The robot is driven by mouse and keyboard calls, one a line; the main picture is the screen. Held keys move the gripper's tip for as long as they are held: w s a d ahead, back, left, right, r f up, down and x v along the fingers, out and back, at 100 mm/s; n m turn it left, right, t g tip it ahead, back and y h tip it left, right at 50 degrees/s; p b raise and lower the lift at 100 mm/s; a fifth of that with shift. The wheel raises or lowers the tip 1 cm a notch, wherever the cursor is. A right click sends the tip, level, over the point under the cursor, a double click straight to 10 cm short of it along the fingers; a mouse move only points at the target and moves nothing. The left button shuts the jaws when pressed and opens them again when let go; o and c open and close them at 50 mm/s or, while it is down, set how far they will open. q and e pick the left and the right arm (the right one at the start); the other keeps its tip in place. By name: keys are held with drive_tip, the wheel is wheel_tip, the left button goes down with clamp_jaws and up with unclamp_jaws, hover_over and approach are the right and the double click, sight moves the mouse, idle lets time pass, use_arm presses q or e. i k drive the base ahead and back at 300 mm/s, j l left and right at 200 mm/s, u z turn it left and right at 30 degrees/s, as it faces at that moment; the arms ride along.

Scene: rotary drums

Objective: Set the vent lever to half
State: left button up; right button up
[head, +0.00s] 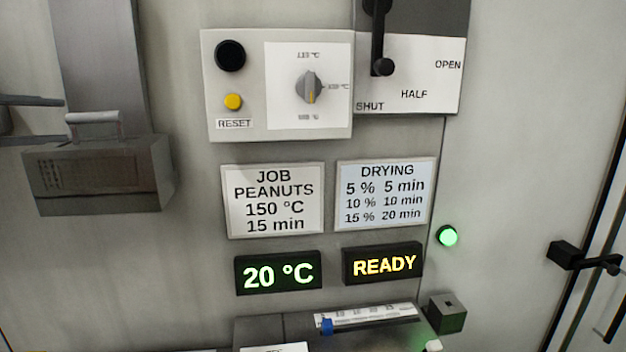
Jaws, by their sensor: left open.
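The vent lever (379,42) is a black bar with a round knob at its lower end, at the top of the head view. It hangs almost straight down, with its knob above and slightly right of the SHUT mark. The HALF mark (414,94) is to the right of the knob, and OPEN is higher at the far right of the white plate (430,80). The top of the lever is cut by the picture edge. My left gripper (60,120) is at the left edge with its dark fingers apart, empty and far left of the lever. My right gripper does not show.
Left of the lever is a panel (237,123) with a rotary knob (309,87), a black button and a yellow reset button. A grey box with a handle (95,180) protrudes from the wall near my left gripper. A black door handle (585,258) protrudes at right.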

sight(381, 67)
drive_tip(key=k+l, duration=0.7)
drive_tip(key=l, duration=0.1)
